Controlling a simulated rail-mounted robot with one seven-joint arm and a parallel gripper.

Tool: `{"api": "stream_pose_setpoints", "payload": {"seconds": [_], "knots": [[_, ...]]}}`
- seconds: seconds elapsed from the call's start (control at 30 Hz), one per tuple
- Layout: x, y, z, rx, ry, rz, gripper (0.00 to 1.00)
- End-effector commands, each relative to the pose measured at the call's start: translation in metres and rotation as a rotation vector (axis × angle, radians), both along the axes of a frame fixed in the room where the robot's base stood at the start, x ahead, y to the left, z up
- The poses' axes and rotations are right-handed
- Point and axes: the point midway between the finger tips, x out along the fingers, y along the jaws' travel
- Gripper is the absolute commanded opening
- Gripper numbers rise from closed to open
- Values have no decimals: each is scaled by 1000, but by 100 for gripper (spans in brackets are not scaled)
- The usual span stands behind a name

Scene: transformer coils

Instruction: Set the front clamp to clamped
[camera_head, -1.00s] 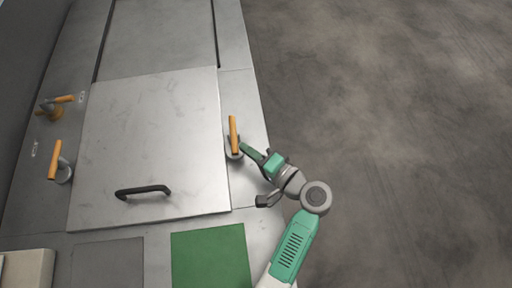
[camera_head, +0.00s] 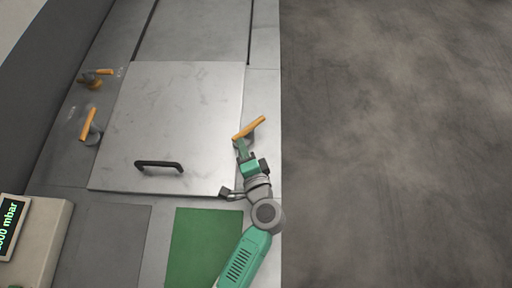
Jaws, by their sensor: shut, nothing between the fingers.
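A clamp with an orange handle (camera_head: 256,124) stands at the right edge of the metal lid (camera_head: 180,100). Its handle lies diagonally in the picture, with the lower left end over the lid's edge and the upper right end pointing away from the lid. My gripper (camera_head: 240,146) is shut and empty, its fingertips at the handle's lower left end. I cannot tell whether they touch it. Two more orange-handled clamps stand left of the lid, a nearer one (camera_head: 89,124) and a farther one (camera_head: 98,77). No label shows which clamp is the front one.
A black handle (camera_head: 158,165) rises from the lid's near part. A green mat (camera_head: 204,248) and a grey mat (camera_head: 108,245) lie on the near side. A pressure display (camera_head: 12,228) sits at the lower left. Open floor (camera_head: 400,140) lies to the right.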

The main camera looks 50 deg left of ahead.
Motion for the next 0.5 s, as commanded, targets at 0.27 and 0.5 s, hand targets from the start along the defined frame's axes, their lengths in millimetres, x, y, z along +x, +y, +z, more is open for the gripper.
{"api": "stream_pose_setpoints", "payload": {"seconds": [0.27, 0.5], "knots": [[-6, 11, -1, 0, 0, 2, 0], [-8, 16, 0, 0, 0, 1, 0]]}}
